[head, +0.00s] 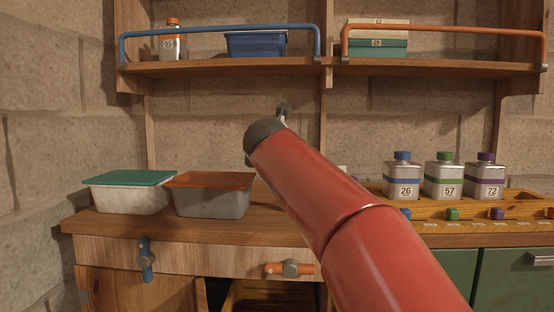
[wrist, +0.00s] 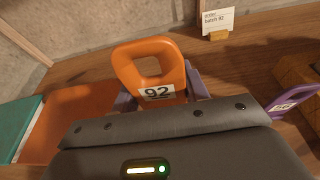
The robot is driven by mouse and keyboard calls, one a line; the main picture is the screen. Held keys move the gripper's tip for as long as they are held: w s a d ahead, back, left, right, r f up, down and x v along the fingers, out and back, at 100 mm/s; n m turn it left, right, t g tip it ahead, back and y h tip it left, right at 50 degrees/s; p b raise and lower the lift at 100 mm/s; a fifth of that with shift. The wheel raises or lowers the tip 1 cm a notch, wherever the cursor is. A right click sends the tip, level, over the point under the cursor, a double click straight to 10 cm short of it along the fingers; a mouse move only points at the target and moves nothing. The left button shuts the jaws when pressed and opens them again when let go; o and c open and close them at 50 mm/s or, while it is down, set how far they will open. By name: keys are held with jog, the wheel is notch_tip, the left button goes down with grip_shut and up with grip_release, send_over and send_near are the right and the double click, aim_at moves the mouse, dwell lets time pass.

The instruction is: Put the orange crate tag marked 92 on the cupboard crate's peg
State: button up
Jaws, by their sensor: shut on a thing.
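The orange crate tag marked 92 (wrist: 178,78) is in the wrist view, with a wide hole in its upper part and a white number label. My gripper (wrist: 160,98) is shut on its lower part, one grey finger showing on each side. In the head view my red arm hides the tag and most of the gripper. A yellowish crate (head: 265,298) shows partly in the dark cupboard opening below the counter. Its peg cannot be made out.
A teal-lidded bin (head: 128,194) and an orange-lidded bin (head: 211,196) stand on the counter left. Numbered tins (head: 444,178) stand at right. A purple tag (wrist: 291,101) and an order card for batch 92 (wrist: 217,21) show in the wrist view. Railed shelves (head: 220,66) hang above.

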aim_at(277, 214)
jog(key=shift+f+b, duration=2.7)
jog(key=shift+f, duration=1.35)
jog(key=shift+f, duration=0.55)
jog(key=o, duration=1)
jog(key=shift+c, duration=1)
jog(key=shift+s+r, duration=0.1)
jog(key=shift+s, duration=0.2)
jog(key=shift+b+v, duration=0.3)
jog(key=shift+v, duration=0.8)
